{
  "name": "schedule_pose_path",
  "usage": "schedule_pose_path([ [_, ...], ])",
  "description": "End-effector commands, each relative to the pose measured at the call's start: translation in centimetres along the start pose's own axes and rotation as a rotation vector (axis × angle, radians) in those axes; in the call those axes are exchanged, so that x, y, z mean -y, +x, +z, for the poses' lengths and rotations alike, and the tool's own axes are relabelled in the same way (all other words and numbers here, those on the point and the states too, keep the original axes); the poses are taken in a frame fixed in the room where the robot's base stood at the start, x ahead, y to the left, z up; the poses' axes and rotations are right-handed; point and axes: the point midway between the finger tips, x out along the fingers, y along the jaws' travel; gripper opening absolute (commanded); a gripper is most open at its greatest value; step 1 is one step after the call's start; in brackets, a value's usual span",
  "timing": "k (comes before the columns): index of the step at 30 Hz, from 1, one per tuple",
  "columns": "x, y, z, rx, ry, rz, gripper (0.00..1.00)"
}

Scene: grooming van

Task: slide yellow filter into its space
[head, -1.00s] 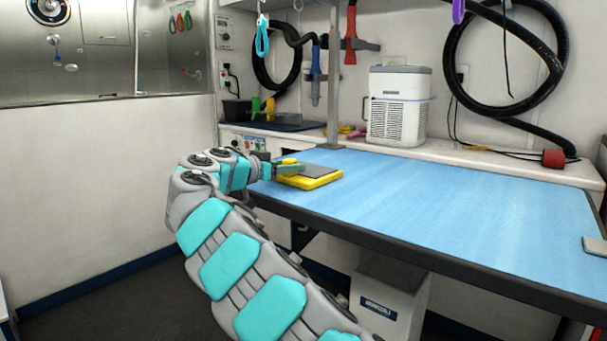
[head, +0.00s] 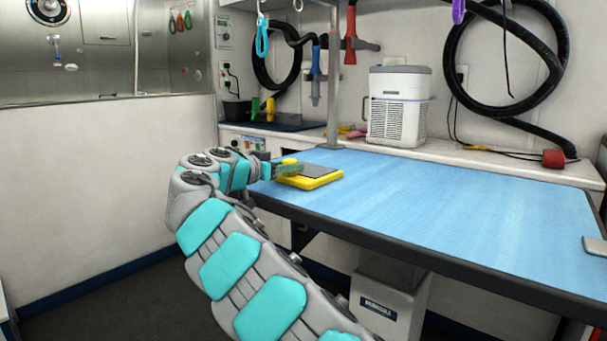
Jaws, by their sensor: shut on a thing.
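The yellow filter (head: 322,180) has a yellow frame and a dark grey panel on top. It is at the left end of the blue grooming table, flat on or just above its surface; I cannot tell which. My gripper (head: 288,169) is at the filter's left side, shut on its yellow edge. The fingertips are small and partly hidden. The filter's own space cannot be made out with certainty in the head view.
The blue table (head: 440,210) is mostly clear to the right. A white slatted unit (head: 398,115) stands on the back counter, beside a vertical pole (head: 333,90). A grey box (head: 385,300) is under the table. Black hoses hang on the wall.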

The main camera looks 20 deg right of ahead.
Motion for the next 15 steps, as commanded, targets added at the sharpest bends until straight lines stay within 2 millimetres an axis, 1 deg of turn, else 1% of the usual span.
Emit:
schedule_pose_path([
  [15,0.0,-0.4,-2.5,-0.001,0.000,-0.001,0.00],
])
